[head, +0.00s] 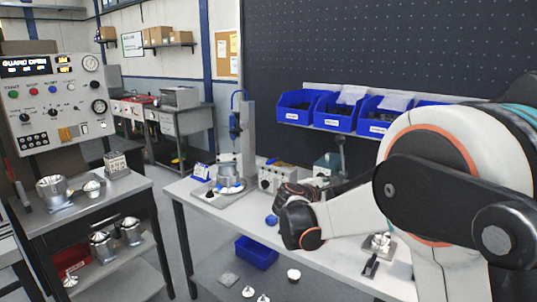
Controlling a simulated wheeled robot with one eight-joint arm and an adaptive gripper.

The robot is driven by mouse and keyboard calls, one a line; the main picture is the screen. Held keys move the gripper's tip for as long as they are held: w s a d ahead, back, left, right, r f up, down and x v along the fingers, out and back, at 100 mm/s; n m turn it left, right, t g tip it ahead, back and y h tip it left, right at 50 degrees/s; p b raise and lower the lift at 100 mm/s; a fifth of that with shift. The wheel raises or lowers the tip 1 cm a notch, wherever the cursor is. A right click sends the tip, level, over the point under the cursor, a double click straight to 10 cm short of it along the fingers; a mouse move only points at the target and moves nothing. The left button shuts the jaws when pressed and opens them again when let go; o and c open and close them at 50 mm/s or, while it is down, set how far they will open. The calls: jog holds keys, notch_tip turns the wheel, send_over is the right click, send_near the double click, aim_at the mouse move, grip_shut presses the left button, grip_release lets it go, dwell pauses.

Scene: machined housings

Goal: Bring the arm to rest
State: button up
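My arm reaches in from the right edge in the head view, with white and black links and orange rings. It bends over the white workbench (225,212) and ends in dark wrist joints near the middle of the picture. I cannot make out the gripper's fingers; they are hidden behind the wrist or too small to see. No held object shows.
A blue-and-grey press (241,140) and a beige control box (276,179) stand on the bench. Blue bins (300,108) hang behind it. A dark cart (92,213) with metal housings (55,191) stands left, below a control panel (52,100). Floor shows between cart and bench.

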jog(key=s+d+r+m+g+y, duration=0.15)
jog(key=s+m, duration=0.25)
jog(key=s, duration=0.7)
jog(key=s+d+r+m+g+y, duration=0.1)
jog(key=s+d+m+g+y, duration=0.2)
jog(key=s, duration=0.9)
jog(key=s+a+f+m+y, duration=0.2)
jog(key=s+f+m, duration=0.1)
jog(key=s, duration=0.6)
jog(key=s+a+f+m+y, duration=0.2)
jog(key=s+m, duration=0.3)
jog(key=s, duration=0.5)
jog(key=shift+s+a+f+y, duration=0.3)
jog(key=shift+a+f+y, duration=0.1)
jog(key=shift+f, duration=0.1)
